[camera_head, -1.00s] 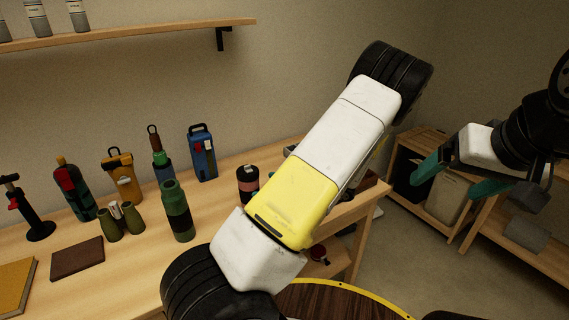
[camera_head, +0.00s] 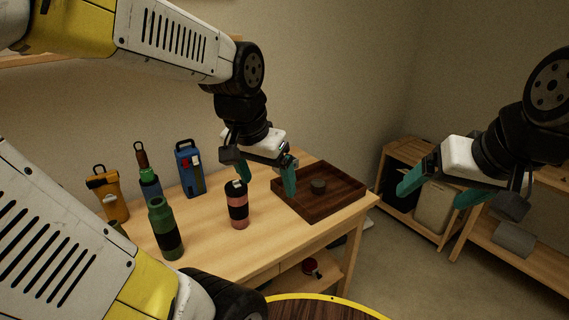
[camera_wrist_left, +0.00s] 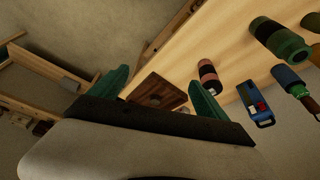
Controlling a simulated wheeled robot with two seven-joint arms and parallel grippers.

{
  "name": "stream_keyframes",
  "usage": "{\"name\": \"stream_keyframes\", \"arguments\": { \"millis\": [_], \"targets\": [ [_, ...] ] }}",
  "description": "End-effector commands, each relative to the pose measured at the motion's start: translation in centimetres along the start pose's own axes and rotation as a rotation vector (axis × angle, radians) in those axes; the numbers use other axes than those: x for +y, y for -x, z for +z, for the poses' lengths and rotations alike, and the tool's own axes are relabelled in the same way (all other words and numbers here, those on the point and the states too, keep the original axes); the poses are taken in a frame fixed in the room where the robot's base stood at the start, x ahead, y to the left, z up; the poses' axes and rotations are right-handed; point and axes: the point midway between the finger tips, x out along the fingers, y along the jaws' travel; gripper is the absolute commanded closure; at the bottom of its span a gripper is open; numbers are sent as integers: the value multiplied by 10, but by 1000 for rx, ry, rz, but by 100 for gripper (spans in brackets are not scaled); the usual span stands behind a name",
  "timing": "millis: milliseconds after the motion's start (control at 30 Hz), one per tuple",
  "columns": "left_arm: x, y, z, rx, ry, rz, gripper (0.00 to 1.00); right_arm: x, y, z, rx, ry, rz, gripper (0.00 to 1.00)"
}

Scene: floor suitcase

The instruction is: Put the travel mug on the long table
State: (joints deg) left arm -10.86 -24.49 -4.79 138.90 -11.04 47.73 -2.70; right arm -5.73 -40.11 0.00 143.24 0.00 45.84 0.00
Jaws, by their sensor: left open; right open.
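The likely travel mug, pink with a black band and dark lid (camera_head: 237,204), stands upright on the long wooden table (camera_head: 215,251). It also shows in the left wrist view (camera_wrist_left: 209,76). My left gripper (camera_head: 267,178) is open and empty, pointing down above the table, a little right of the mug and near the dark tray. In the left wrist view, the open fingers (camera_wrist_left: 158,92) have the mug to the right of them, apart. My right gripper (camera_head: 436,192) is open and empty at the right, in front of the low shelves, away from the mug.
A dark wooden tray (camera_head: 335,208) with a small round item (camera_head: 318,186) is at the table's right end. Low shelves (camera_head: 433,240) stand at the right.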

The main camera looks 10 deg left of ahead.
Motion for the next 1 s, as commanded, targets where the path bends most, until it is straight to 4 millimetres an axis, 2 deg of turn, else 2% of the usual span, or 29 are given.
{"name": "stream_keyframes", "arguments": {
  "millis": [33,100,300,1000],
  "targets": [
    [5,14,3,60,47,17,14,0,0,0,0,0,0,14],
    [14,29,6,125,103,42,14,0,0,0,0,0,0,14],
    [28,50,12,222,183,81,14,0,0,0,0,0,0,14],
    [29,52,13,231,190,85,14,0,0,0,0,0,0,14]
  ]
}}
